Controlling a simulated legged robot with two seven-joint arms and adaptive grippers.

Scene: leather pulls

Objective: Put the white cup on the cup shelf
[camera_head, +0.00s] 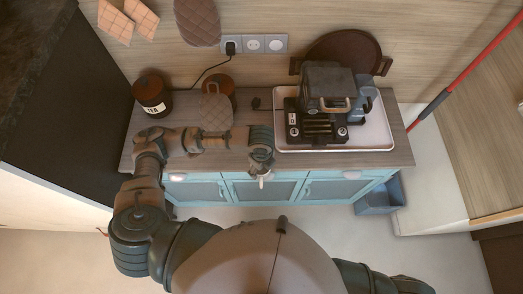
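I cannot make out the white cup or a cup shelf for certain in the head view. My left arm reaches up from the lower left and over the front of the counter. Its end, with my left gripper (262,168), is at the counter's front edge, above the blue cabinet doors. A small pale piece shows at its tip, but I cannot tell what it is. The fingers are too small to read as open or shut. My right arm shows only in part at the bottom right, and its gripper is out of view.
A coffee machine (325,92) stands on a white tray (378,133) at the counter's right. A dark tea jar (152,95), a reddish pot (219,84) and a quilted mitt (215,113) are at the left. A blue bin (380,197) stands on the floor beside the cabinet (340,189).

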